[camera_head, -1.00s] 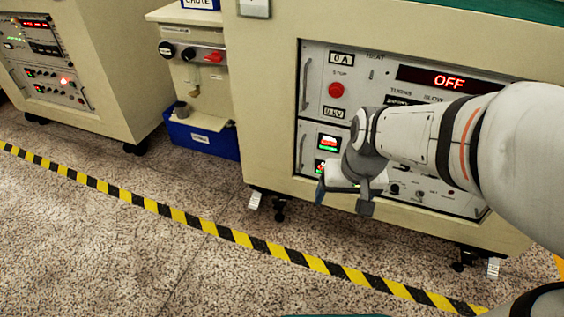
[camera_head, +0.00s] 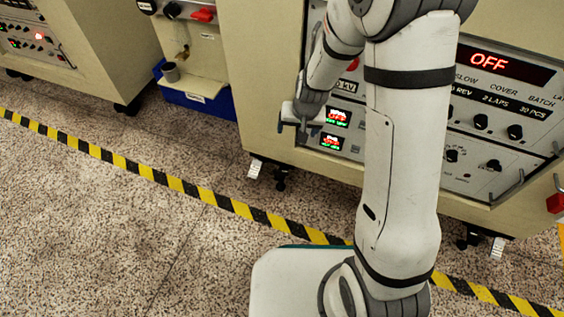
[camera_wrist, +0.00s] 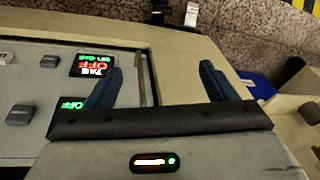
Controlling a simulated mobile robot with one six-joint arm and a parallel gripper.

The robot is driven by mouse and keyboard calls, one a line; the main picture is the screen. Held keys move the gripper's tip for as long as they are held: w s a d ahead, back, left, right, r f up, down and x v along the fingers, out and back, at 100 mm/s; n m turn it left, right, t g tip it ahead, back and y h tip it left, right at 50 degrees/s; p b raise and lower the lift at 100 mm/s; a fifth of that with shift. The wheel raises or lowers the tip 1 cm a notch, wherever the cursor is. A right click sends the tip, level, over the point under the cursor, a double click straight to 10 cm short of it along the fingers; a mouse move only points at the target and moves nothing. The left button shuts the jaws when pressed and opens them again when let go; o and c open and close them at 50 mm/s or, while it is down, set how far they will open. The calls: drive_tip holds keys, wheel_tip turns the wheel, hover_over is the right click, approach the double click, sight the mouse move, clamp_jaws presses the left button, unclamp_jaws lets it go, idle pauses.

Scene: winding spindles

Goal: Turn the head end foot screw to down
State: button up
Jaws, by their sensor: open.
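Two feet show under the large beige cabinet (camera_head: 275,100) in the head view. The left foot (camera_head: 255,168) has a white tag and stands beside a dark caster (camera_head: 281,184). The right foot (camera_head: 497,247) also has a white tag, with a caster at its left. I cannot tell which is the head end, or how either screw is set. My gripper (camera_head: 292,122) is open and empty before the cabinet's lower left panel edge, above the left foot. In the wrist view its blue fingers (camera_wrist: 162,72) are apart; a dark part (camera_wrist: 158,12), possibly a caster, lies beyond them.
My arm hides the middle of the control panel (camera_head: 485,110). A blue bin (camera_head: 215,104) stands left of the cabinet, under a small beige stand. A yellow-black floor tape (camera_head: 190,190) crosses in front. The speckled floor (camera_head: 120,230) before it is clear at the left.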

drive_tip(key=w+a+x, duration=0.1)
drive_tip(key=a+x, duration=0.1)
drive_tip(key=x, duration=0.9)
drive_tip(key=t+h+p, duration=0.2)
approach(281, 171)
drive_tip(key=shift+m, duration=0.4)
drive_tip(key=b+x, duration=0.3)
drive_tip(key=x, duration=0.5)
drive_tip(key=shift+a+f, duration=0.1)
drive_tip(key=shift+f, duration=0.3)
drive_tip(key=shift+c, duration=0.5)
drive_tip(key=c, duration=0.9)
drive_tip(key=shift+r, duration=0.15)
